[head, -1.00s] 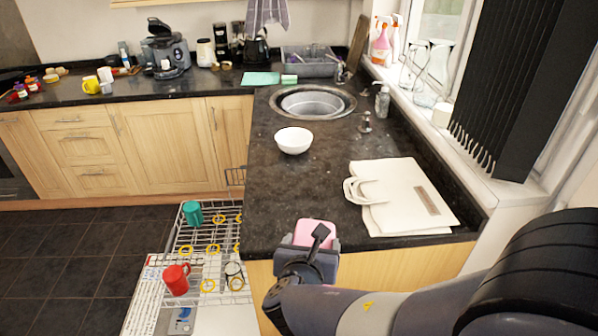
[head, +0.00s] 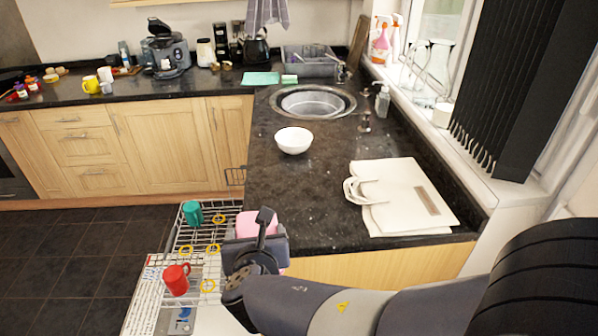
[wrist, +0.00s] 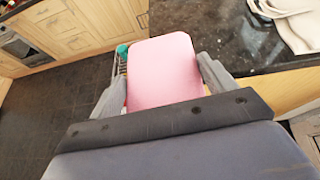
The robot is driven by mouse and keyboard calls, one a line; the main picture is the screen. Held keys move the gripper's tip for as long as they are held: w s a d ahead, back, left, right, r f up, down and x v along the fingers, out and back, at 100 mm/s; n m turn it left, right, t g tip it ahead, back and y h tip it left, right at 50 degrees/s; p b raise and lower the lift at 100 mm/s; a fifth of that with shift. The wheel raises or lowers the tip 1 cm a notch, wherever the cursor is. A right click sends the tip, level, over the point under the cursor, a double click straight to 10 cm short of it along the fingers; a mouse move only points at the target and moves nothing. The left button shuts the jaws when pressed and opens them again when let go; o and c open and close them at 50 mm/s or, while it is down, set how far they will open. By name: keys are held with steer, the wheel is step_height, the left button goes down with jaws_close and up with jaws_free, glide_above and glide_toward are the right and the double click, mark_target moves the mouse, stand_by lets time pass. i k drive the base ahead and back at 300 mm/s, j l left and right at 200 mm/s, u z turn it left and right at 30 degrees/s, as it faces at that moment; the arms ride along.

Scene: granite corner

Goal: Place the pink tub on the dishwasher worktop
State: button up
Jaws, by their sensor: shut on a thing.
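My gripper (head: 257,240) is shut on the pink tub (head: 258,223). In the head view they are at the near left corner of the dark worktop (head: 310,215), in front of part of the dish rack. In the wrist view the pink tub (wrist: 163,72) sits between the two grey fingers (wrist: 160,85), with the floor and rack behind it on the left and the worktop edge on the right. My gripper hides the tub's lower part in the head view.
The sink (head: 312,102) is behind. The open dishwasher rack (head: 205,235) at left holds a red mug (head: 176,280) and a teal cup (head: 192,212).

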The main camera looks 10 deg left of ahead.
mark_target(301, 197)
steer(key=i+l, duration=0.15)
steer(key=i, duration=0.85)
